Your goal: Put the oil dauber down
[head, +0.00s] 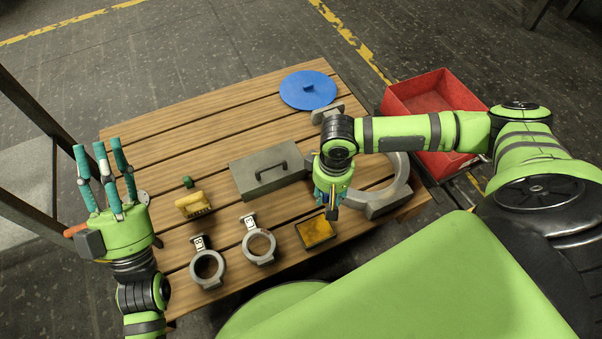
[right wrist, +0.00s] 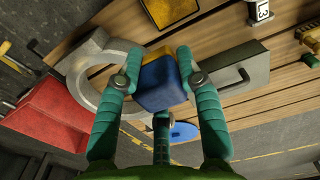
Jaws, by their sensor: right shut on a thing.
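My right gripper (head: 332,200) is above the wooden table, between the grey lidded box and the large ring casting. In the right wrist view its fingers (right wrist: 160,85) are shut on a blue block with a yellow part, apparently the oil dauber (right wrist: 160,88). In the head view the hand mostly hides the dauber. A dark-edged tray with a yellow-brown surface (head: 316,230) lies on the table just below the hand in the picture. My left gripper (head: 98,146) points upward at the table's left side, its fingers spread and empty.
On the table (head: 160,135) are the grey box (head: 262,178), a large ring casting (head: 404,180), two small labelled rings (head: 207,284) (head: 258,263), a yellow brush (head: 193,203) and a blue disc (head: 308,92). A red crate (head: 455,90) stands beyond the right edge. The table's upper left is clear.

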